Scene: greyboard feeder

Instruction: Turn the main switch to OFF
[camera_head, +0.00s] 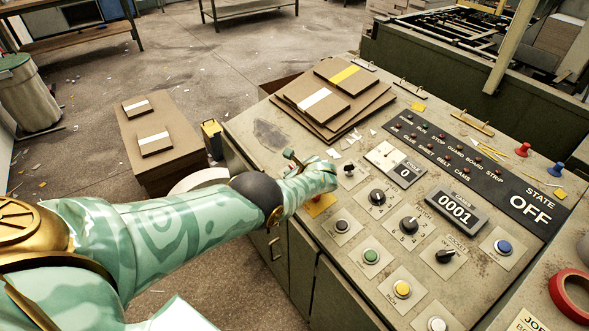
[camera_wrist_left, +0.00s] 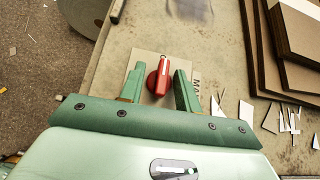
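The main switch is a red knob (camera_wrist_left: 160,78) with a pale pointer line, on a tan plate (camera_wrist_left: 143,58) with partly covered lettering beside it in the left wrist view. The pointer line runs nearly straight up in that view. My left gripper (camera_wrist_left: 160,86) is open, with one green finger on each side of the knob. Narrow gaps seem to show between fingers and knob. In the head view my left gripper (camera_head: 290,156) is over the panel's left edge and hides the knob. The state display (camera_head: 531,208) reads OFF. My right gripper is not in view.
The control panel (camera_head: 262,165) carries several knobs and buttons, including a black knob (camera_head: 377,197) and a green button (camera_head: 371,256). Stacked boards (camera_head: 330,97) and paper scraps (camera_wrist_left: 270,118) lie beside the gripper. A red tape roll (camera_head: 571,292) is at the right.

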